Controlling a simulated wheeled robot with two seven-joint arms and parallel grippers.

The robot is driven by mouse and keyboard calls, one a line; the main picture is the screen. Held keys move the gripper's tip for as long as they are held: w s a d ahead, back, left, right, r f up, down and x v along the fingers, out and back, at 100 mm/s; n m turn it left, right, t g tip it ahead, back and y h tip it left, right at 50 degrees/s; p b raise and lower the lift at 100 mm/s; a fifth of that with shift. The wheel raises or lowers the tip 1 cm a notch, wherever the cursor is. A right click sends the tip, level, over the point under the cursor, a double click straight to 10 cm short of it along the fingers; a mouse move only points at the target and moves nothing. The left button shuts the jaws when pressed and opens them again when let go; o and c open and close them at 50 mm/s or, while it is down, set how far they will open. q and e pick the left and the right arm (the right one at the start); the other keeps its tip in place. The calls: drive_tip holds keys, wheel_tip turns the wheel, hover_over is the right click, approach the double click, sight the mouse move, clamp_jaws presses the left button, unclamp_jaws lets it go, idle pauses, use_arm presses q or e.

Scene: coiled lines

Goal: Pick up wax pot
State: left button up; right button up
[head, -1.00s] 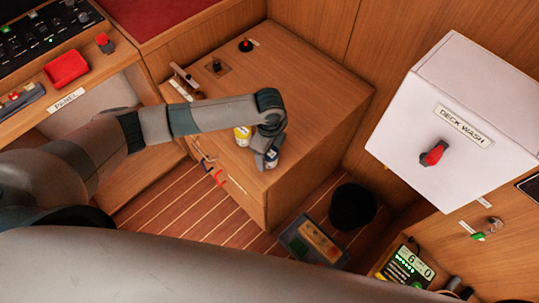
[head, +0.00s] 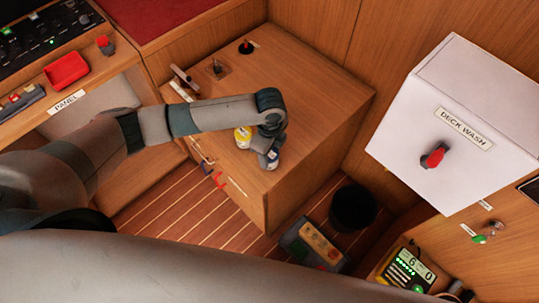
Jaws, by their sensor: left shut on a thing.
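My left arm reaches in from the left over the wooden cabinet top. My left gripper (head: 268,148) points down near the top's front edge and is shut on a small pale pot (head: 268,163), apparently the wax pot, mostly hidden by the gripper. I cannot tell whether the pot touches the cabinet top. A yellow and white container (head: 243,136) stands just left of the gripper, partly covered by my arm. My right gripper is not in view.
The wooden cabinet (head: 310,110) has clear room right of my gripper. Small levers (head: 217,69) stand at its back left. A black bin (head: 353,208) and a button box (head: 313,246) are on the floor. The white deck wash box (head: 450,110) juts out at right.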

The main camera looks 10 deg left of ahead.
sight(270, 154)
use_arm(q)
wheel_tip(270, 154, up, 3)
drive_tip(key=shift+s+d+r+b, duration=0.15)
drive_tip(key=shift+r+b, duration=0.05)
drive_tip(key=shift+b, duration=0.4)
drive_tip(key=s+d+r+b, duration=0.2)
drive_tip(key=s+d+r, duration=0.4)
drive_tip(key=s+d, duration=0.1)
drive_tip(key=shift+s+r, duration=0.4)
drive_tip(key=shift+s, duration=0.5)
